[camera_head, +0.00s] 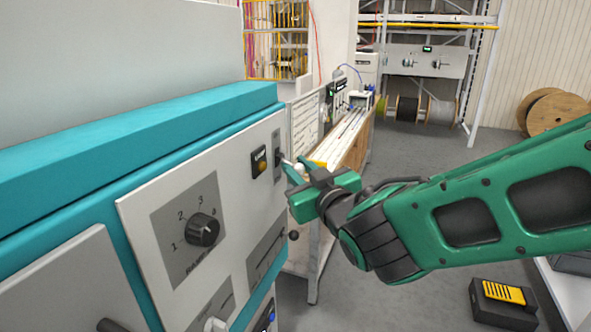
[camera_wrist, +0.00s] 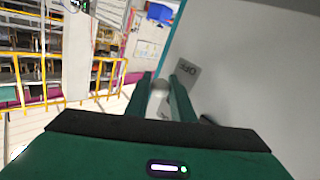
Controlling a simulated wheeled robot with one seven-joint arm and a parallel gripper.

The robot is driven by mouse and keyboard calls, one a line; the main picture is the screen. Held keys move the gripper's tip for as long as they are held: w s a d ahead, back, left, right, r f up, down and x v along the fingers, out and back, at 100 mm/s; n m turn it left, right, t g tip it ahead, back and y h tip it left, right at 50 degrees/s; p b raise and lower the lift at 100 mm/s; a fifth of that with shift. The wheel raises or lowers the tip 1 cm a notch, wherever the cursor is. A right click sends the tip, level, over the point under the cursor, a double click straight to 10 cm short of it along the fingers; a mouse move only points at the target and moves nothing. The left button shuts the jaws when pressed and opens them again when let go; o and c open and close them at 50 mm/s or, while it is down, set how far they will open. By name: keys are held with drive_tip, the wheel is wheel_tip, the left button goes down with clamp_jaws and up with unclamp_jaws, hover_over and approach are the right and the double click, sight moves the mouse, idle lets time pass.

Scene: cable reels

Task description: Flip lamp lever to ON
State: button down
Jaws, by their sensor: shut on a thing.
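The teal-and-white control cabinet (camera_head: 95,125) fills the left of the head view. Near the right end of its face is a dark plate with a small amber lamp (camera_head: 259,166). A narrow grey lever plate (camera_head: 277,147) is just right of it. My gripper (camera_head: 289,168) reaches in from the right, its fingers at this plate. In the wrist view my gripper (camera_wrist: 160,92) is shut on the lamp lever's pale round knob (camera_wrist: 160,86). A grey label (camera_wrist: 187,68) is on the panel beyond the fingers. Most of the lever is hidden, and its setting cannot be told.
A black rotary knob (camera_head: 202,230) with a numbered scale is left of the lever, and a slanted slider plate (camera_head: 267,246) is below it. A workbench (camera_head: 350,150) stands behind. Cable reels (camera_head: 558,113) and a black-and-yellow case (camera_head: 503,303) are at the right.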

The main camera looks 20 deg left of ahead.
drive_tip(key=shift+d+r+n+g+h, duration=0.3)
drive_tip(key=shift+d+r+n+h, duration=0.1)
drive_tip(key=shift+r+n+h, duration=0.15)
drive_tip(key=shift+r+n+g+h, duration=0.4)
drive_tip(key=shift+n+g+h, duration=0.25)
drive_tip(key=shift+n, duration=0.2)
drive_tip(key=shift+a+r+n+g+h, duration=0.1)
drive_tip(key=shift+r+n+g+h, duration=0.4)
drive_tip(key=shift+h, duration=0.45)
drive_tip(key=shift+a+r+n+g+h, duration=0.1)
drive_tip(key=shift+r+n+g+h, duration=0.15)
drive_tip(key=shift+r+n+h, duration=0.5)
drive_tip(key=shift+f, duration=0.1)
drive_tip(key=c, duration=1.8)
unclamp_jaws()
drive_tip(key=shift+s, duration=0.1)
drive_tip(key=v, duration=1)
drive_tip(key=shift+s, duration=0.2)
